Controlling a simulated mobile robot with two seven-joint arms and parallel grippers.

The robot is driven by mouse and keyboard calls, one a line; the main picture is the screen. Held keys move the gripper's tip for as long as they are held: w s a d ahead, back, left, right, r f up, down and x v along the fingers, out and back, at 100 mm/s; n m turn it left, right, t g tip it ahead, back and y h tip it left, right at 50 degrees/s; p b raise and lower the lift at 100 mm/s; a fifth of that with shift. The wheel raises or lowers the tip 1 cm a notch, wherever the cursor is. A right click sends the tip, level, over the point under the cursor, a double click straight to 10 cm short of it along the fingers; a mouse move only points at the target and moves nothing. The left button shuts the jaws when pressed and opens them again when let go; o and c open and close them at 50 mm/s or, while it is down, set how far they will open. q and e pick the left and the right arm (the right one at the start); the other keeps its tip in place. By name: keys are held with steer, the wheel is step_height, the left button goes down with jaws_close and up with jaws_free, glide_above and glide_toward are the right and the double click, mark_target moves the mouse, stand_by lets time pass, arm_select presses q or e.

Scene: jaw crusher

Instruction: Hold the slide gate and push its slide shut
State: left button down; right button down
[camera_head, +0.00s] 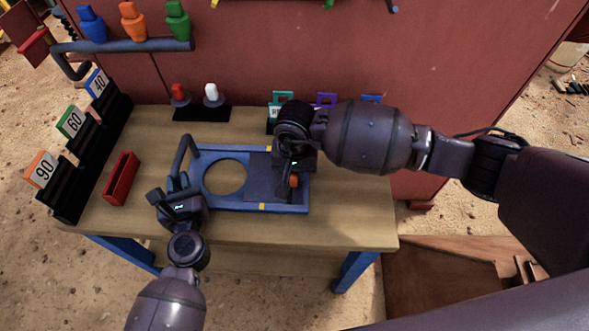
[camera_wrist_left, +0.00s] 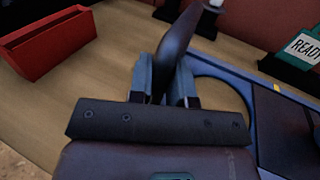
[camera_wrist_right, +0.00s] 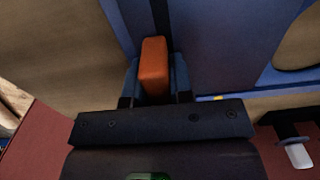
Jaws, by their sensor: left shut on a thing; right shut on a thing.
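The slide gate is a flat blue frame (camera_head: 225,149) on the table, with a round opening (camera_head: 225,176) that shows bare wood through it. Its dark slide plate (camera_head: 261,178) lies to the right of the opening, leaving it uncovered. My left gripper (camera_head: 178,188) is shut on the dark bar handle (camera_head: 184,150) at the frame's left end; the bar (camera_wrist_left: 180,38) rises between the fingers in the left wrist view. My right gripper (camera_wrist_right: 153,85) is shut on the orange slide handle (camera_wrist_right: 154,62) at the slide's right end. The wrist partly hides this handle in the head view.
A red tray (camera_head: 121,180) and a rack of number cards (camera_head: 72,150) stand at the left. Red and white knobs (camera_head: 211,95) and small coloured signs (camera_head: 326,99) stand along the back by a red wall. The table's front right (camera_head: 345,215) is clear.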

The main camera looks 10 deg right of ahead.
mark_target(243, 176)
arm_select(q)
steer(key=shift+d, duration=0.1)
arm_select(e)
steer(key=w+a, duration=0.1)
steer(key=a, duration=0.7)
steer(key=w+a, duration=0.1)
steer(key=a, duration=0.3)
steer(key=shift+w, duration=0.35)
steer(key=shift+a, duration=0.15)
arm_select(q)
steer(key=shift+d, duration=0.1)
arm_select(e)
steer(key=shift+r, duration=0.1)
steer(key=c, duration=1.1)
jaws_free()
steer(key=shift+a, duration=0.1)
steer(key=shift+o, duration=0.5)
steer(key=shift+r, duration=0.25)
arm_select(q)
steer(key=shift+a, duration=0.2)
arm_select(e)
step_height(243, 176, up, 12)
steer(key=shift+f, duration=0.25)
